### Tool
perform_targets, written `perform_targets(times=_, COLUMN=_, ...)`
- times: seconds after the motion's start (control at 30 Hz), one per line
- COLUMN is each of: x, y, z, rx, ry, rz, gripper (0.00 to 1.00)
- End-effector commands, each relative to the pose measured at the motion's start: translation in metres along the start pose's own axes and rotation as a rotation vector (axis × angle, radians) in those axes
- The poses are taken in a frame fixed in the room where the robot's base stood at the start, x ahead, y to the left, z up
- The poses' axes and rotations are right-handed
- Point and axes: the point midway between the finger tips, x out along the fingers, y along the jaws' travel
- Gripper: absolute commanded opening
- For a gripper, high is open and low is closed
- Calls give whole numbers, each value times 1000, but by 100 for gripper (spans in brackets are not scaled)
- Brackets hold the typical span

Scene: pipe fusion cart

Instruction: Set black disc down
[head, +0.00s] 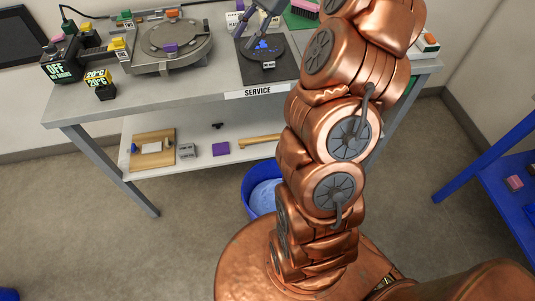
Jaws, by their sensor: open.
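The black disc (276,53) lies flat on a dark square mat (287,73) on the grey cart top, above the SERVICE label. A blue patch shows on the disc, and a small light tag lies by its front edge. My gripper (257,32) is just above the disc, near the top edge of the view, with its jaws open. Part of it is cut off or hidden by my arm. I cannot tell whether a fingertip still touches the disc.
A round metal heater (186,61) with a purple block stands left of the mat. A lower shelf (225,157) holds small items. A blue bucket (262,190) stands below.

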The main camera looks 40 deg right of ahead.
Motion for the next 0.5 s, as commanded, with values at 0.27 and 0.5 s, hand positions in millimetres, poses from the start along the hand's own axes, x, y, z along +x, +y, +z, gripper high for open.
perform_targets(times=0.27, x=42, y=24, z=77, rx=-285, ry=43, rz=136, gripper=40)
perform_targets(times=0.5, x=74, y=62, z=124, rx=-513, ry=92, rz=253, gripper=40)
